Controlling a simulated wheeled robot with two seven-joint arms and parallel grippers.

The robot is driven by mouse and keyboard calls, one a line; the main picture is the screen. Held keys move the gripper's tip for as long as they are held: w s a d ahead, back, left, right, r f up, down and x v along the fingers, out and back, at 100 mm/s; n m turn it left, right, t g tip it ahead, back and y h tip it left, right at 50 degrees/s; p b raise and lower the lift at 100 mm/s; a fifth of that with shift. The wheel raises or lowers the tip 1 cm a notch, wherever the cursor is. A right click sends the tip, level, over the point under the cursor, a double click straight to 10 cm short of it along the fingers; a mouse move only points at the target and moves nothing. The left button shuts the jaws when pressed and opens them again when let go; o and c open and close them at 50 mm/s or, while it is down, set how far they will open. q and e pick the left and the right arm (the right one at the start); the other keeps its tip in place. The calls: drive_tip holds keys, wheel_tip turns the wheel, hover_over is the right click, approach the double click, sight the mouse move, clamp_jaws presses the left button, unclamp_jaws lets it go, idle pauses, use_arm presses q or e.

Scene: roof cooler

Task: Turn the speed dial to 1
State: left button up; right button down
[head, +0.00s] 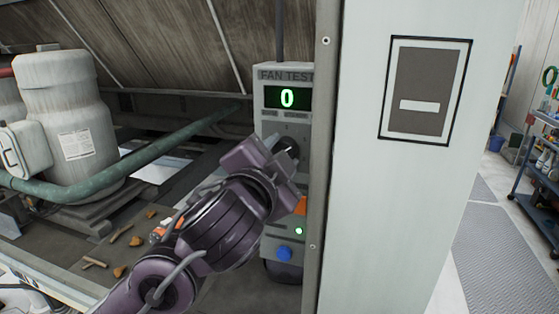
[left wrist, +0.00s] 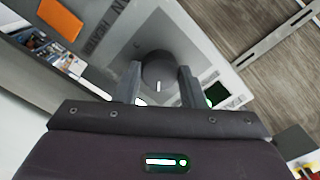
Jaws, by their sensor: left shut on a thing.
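The grey fan test box (head: 294,73) stands in the middle of the head view, and its green display (head: 287,98) reads 0. The round dark speed dial (head: 291,144) is below the display, partly hidden by my left gripper (head: 284,152). In the left wrist view the dial (left wrist: 159,67) sits between the two fingers of my left gripper (left wrist: 158,79), which is shut on it. A short white mark shows on the dial. The numbers around the dial are too small or hidden to read. My right gripper is not in view.
An orange part (head: 301,206), a green light (head: 299,231) and a blue knob (head: 285,253) are lower on the box. A pale cabinet panel (head: 350,200) stands close on the right. A green pipe (head: 95,187) and a white tank (head: 62,100) are on the left.

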use_arm(q)
drive_tip(key=shift+m, duration=0.7)
drive_tip(key=o, duration=1)
drive_tip(key=b+v, duration=0.1)
drive_tip(key=v, duration=0.6)
drive_tip(key=shift+s+b, duration=0.35)
